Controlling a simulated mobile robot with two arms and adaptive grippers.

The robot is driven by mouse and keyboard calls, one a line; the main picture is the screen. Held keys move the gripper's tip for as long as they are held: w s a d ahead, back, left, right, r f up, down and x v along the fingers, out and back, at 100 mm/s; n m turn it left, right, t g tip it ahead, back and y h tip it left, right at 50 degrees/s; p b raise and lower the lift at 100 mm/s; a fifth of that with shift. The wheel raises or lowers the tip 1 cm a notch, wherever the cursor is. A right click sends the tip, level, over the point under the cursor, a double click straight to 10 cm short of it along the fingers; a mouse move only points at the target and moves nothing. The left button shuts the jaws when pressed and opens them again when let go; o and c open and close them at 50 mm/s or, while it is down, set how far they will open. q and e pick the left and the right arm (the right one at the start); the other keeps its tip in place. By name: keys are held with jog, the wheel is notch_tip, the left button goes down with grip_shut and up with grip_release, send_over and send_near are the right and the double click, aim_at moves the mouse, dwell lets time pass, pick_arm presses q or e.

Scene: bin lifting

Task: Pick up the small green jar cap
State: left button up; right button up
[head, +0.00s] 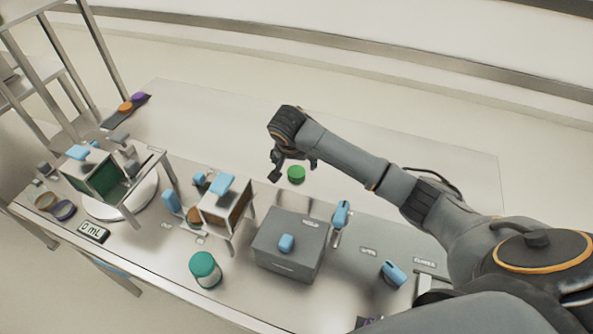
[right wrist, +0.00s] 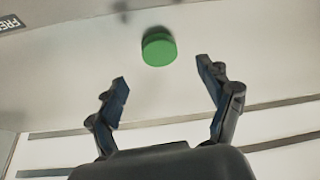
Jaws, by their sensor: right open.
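The small green jar cap (head: 297,174) lies on the bare metal table behind the grey box. My right gripper (head: 290,170) is just left of and above it in the head view. In the right wrist view the green cap (right wrist: 159,47) is beyond the fingertips, roughly centred between them but apart from them. The right gripper (right wrist: 164,82) is open and empty. My left gripper is not in view.
A grey box (head: 295,245) with a blue handle stands in front of the cap. A jar with a teal lid (head: 205,270) stands near the front edge. Orange and purple caps (head: 132,101) lie at the far left. The table around the green cap is clear.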

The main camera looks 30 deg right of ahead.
aim_at(297, 171)
jog(key=shift+p+x, duration=0.5)
jog(key=shift+x, duration=0.65)
jog(key=x, duration=0.3)
jog(key=shift+f, duration=0.1)
jog(key=shift+w+f, duration=0.1)
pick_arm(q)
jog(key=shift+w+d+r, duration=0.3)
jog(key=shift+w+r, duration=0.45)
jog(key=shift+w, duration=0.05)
pick_arm(e)
jog(key=c, duration=0.9)
